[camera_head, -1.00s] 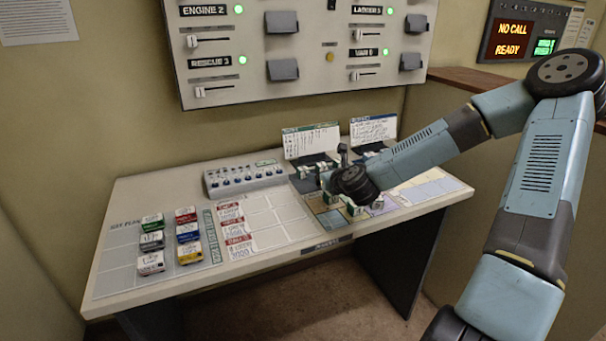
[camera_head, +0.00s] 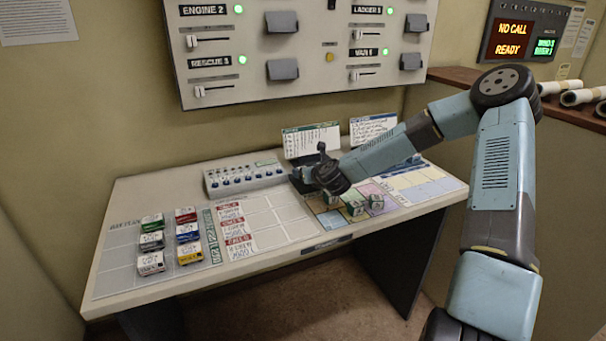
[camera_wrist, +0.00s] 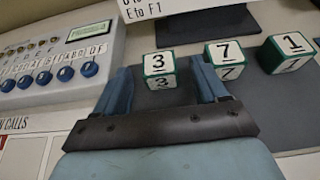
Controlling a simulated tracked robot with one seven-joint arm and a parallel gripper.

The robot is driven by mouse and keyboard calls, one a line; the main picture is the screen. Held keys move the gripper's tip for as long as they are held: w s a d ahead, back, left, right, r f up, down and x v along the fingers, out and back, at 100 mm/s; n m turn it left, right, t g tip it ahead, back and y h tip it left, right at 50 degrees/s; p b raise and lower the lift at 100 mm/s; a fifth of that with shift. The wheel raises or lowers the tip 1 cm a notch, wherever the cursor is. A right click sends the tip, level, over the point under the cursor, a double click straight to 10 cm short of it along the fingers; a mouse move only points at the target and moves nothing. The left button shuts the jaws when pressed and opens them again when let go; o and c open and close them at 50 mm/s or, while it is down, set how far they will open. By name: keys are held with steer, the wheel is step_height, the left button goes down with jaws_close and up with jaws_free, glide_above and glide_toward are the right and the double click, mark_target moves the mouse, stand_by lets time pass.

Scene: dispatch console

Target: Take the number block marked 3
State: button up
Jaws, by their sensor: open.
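The number block marked 3 (camera_wrist: 159,66) is a white-faced cube with green edges. In the wrist view it sits on a dark tray (camera_wrist: 190,98), between and beyond the tips of my gripper (camera_wrist: 168,72). My gripper's two fingers are apart, one on each side of the block as seen from the wrist. I cannot tell whether they touch it. In the head view my gripper (camera_head: 318,182) is low over the dark strip at the back of the desk, and my arm hides the block there.
Blocks marked 7 (camera_wrist: 226,55) and 1 (camera_wrist: 286,52) stand to the right of the 3, the 7 close to the right finger. A panel with blue knobs (camera_head: 243,178) is to the left. Upright cards (camera_head: 312,140) stand behind. Other blocks (camera_head: 355,208) rest on the coloured map in front.

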steer(key=shift+w+a+f, duration=0.1)
steer(key=shift+w, duration=0.2)
steer(key=c, duration=1.1)
steer(key=shift+c, duration=0.2)
